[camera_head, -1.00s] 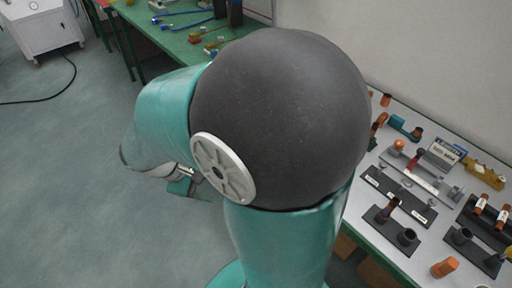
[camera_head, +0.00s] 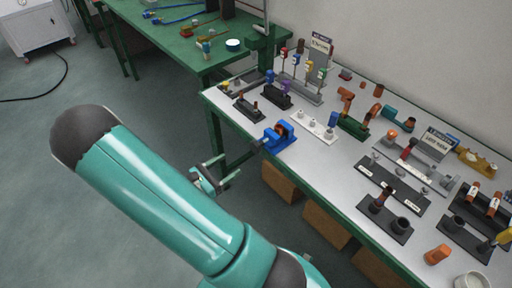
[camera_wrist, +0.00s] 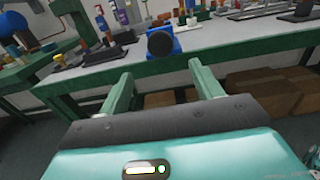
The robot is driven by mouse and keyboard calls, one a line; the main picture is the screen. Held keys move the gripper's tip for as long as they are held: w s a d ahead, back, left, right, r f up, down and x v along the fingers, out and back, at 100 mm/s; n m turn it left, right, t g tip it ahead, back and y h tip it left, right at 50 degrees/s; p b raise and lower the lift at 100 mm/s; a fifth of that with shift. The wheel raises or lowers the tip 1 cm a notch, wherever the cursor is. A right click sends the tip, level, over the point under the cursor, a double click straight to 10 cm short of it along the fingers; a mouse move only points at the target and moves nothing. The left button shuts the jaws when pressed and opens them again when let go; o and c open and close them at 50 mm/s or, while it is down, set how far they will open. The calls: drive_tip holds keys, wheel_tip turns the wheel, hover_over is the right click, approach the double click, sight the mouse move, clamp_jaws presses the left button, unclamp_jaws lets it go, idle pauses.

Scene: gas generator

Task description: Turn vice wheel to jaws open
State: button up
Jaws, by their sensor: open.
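The blue vice (camera_head: 281,137) sits at the front edge of the white-topped bench, near its left end. In the wrist view the vice (camera_wrist: 176,47) is straight ahead, with its dark round wheel (camera_wrist: 159,43) facing me. In the head view the wheel (camera_head: 256,146) is small and sticks out past the bench edge. My gripper (camera_head: 231,166) is open and empty, in the air to the left of the bench and apart from the wheel. In the wrist view its two fingers (camera_wrist: 159,70) are spread wide, below and to either side of the wheel.
The bench top (camera_head: 325,160) holds several fixtures, bottles and tools behind and to the right of the vice. Cardboard boxes (camera_head: 325,216) stand under the bench. A green table (camera_head: 175,38) is at the back.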

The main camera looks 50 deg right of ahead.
sight(253, 149)
drive_tip(key=x, duration=1.3)
drive_tip(key=c, duration=1)
